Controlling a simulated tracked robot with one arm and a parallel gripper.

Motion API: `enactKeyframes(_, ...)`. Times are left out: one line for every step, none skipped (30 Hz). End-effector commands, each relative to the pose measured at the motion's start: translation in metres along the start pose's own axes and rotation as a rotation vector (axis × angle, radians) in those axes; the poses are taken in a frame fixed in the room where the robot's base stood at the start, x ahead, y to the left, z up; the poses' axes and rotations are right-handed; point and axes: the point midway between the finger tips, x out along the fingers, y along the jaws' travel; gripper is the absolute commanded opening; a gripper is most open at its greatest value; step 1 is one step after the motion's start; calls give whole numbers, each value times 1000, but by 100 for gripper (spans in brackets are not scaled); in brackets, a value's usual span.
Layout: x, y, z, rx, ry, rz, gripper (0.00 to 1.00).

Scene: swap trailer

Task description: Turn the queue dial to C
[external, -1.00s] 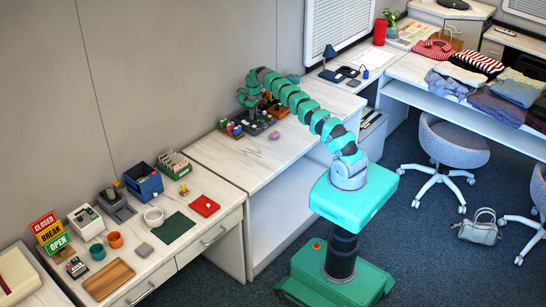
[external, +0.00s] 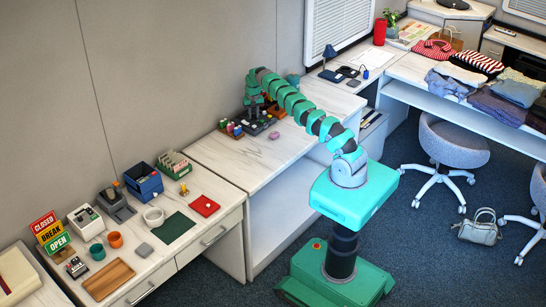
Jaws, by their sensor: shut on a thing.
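My gripper (external: 255,112) points down at the dark tray (external: 236,136) of small coloured items, on the pale counter by the wall. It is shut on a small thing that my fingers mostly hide. I cannot tell from this view whether that thing is the queue dial, and no letter or pointer is readable. My green arm reaches to it from the right, across the counter.
A pink object (external: 275,136) lies in front of the tray. The counter's front left is clear. A lower desk on the left holds a blue box (external: 145,184), a red item (external: 204,206) and a CLOSED/BREAK/OPEN sign (external: 50,234).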

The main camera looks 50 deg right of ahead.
Motion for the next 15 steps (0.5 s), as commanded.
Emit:
enactKeyframes(-4, -1, -3, 17, 11, -4, 3)
enactKeyframes(-4, -1, -3, 29, 11, -4, 3)
enactKeyframes(-4, -1, -2, 42, 11, -5, 3)
enactKeyframes(-4, -1, -2, 49, 11, -5, 3)
enactKeyframes(-4, -1, -3, 57, 11, -5, 3)
enactKeyframes(-4, -1, -3, 66, 11, -5, 3)
enactKeyframes(-4, -1, -3, 71, 11, -5, 3)
enactKeyframes(-4, -1, -3, 75, 11, -5, 3)
enactKeyframes(-4, -1, -3, 80, 11, -5, 3)
enactKeyframes(-4, -1, -3, 82, 11, -5, 3)
enactKeyframes(-4, -1, -3, 84, 11, -5, 3)
enactKeyframes(-4, -1, -3, 86, 11, -5, 3)
enactKeyframes(-4, -1, -3, 87, 11, -5, 3)
enactKeyframes(-4, -1, -3, 88, 11, -5, 3)
enactKeyframes(-4, -1, -3, 88, 11, -5, 3)
